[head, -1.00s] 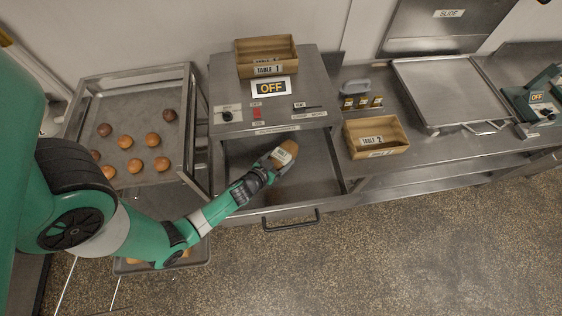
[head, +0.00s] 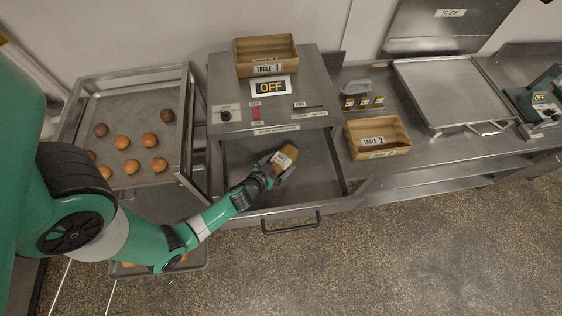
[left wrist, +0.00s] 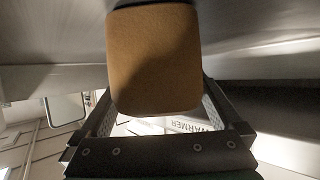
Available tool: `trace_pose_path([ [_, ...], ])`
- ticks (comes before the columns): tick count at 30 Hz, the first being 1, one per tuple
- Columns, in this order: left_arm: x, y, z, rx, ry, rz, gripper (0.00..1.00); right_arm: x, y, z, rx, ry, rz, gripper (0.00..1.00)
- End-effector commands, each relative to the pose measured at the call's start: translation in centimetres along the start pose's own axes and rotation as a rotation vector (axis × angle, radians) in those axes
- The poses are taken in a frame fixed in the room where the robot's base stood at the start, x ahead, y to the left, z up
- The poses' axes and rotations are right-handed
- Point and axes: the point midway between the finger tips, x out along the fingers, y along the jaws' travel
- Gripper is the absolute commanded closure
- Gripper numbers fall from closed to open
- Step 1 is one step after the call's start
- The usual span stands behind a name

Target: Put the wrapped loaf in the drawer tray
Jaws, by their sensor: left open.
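The wrapped loaf (head: 286,154), brown with a pale label, is at my left gripper (head: 278,168) over the open drawer tray (head: 318,190) below the warmer. In the left wrist view the loaf (left wrist: 155,50) fills the upper middle, between and beyond the open fingers of my left gripper (left wrist: 160,112). The loaf looks tilted and inside the drawer's outline. I cannot tell whether it touches the drawer floor. The gripper hides part of it. My right gripper is not in view.
The warmer (head: 228,92) with an OFF sign stands behind the drawer, a TABLE 1 box (head: 267,70) on top. A TABLE 2 box (head: 378,153) sits on the counter to the right. A rack tray (head: 140,105) with several buns stands left. The drawer handle (head: 291,226) juts forward.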

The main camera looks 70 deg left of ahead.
Motion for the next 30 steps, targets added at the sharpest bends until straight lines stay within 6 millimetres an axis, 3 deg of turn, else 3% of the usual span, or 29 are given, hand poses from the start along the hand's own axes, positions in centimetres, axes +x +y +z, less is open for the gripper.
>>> trace_pose_path([
  [6, -4.3, 0.0, 0.1, 0.001, -0.003, 0.001, 0.00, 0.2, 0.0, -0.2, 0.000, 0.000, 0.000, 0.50],
  [12, -6.5, 0.0, 0.1, 0.000, -0.002, 0.001, 0.00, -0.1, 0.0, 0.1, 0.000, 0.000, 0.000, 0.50],
  [25, -6.6, 0.1, -0.1, 0.000, 0.002, 0.001, 0.00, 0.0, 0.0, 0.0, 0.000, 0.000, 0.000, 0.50],
  [28, -5.9, 0.6, -2.0, -0.003, 0.034, 0.009, 0.00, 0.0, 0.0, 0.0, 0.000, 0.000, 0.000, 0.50],
  [30, -4.8, 1.6, -5.2, -0.006, 0.085, 0.022, 0.00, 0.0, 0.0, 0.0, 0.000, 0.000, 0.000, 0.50],
])
